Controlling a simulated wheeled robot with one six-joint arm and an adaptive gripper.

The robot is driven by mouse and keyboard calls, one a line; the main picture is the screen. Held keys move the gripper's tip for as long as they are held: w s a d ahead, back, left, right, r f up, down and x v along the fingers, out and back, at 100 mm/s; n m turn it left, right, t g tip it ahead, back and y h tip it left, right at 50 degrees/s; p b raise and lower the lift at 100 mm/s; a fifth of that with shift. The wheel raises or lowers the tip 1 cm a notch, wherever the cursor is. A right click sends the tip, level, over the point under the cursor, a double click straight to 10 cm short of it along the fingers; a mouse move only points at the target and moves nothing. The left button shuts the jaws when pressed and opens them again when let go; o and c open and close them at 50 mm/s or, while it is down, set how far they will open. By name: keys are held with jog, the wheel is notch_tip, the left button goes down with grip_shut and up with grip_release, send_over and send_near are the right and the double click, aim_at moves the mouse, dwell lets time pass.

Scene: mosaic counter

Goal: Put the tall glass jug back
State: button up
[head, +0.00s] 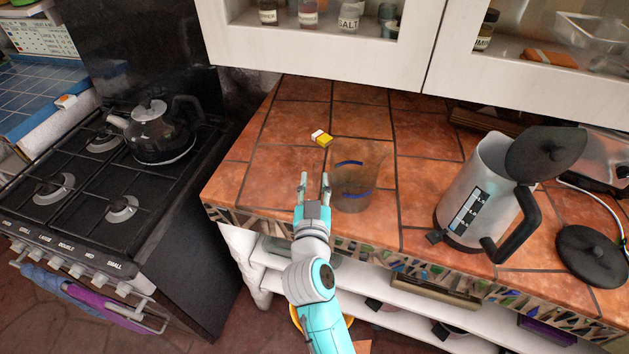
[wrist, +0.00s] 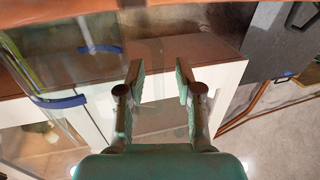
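The tall glass jug (head: 352,180) is clear with blue bands and stands on the tiled counter near its front edge. In the wrist view the clear glass and blue bands (wrist: 60,101) are at the left, beside my fingers. My gripper (head: 315,178) is just left of the jug in the head view, at about its height. Its two fingers are spread apart, with nothing seen held between them in the wrist view (wrist: 158,75).
A steel kettle (head: 477,195) and a black round base (head: 592,256) are at the right. A stove (head: 75,200) with a black kettle (head: 160,135) is at the left. Wall cabinets (head: 320,45) overhang the counter's back.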

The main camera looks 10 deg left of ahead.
jog(key=s+d, duration=0.2)
jog(key=s, duration=0.9)
jog(key=shift+d, duration=0.15)
jog(key=s+d+f+m+t+h, duration=0.1)
jog(key=s+d+t+h, duration=0.1)
jog(key=s+d, duration=0.65)
jog(key=s+d+f+m+t+h, duration=0.1)
jog(key=s+d+f+m+h, duration=0.15)
jog(key=d, duration=1.15)
jog(key=s+d+f+g, duration=0.2)
jog(key=s+g, duration=0.1)
jog(key=s, duration=0.8)
jog(key=s+d+f+n+g+y, duration=0.1)
jog(key=s+d+f+g, duration=0.1)
jog(key=s, duration=0.9)
jog(key=shift+s+d+f+g, duration=0.25)
jog(key=shift+d+f+g, duration=0.15)
jog(key=shift+d+f, duration=0.2)
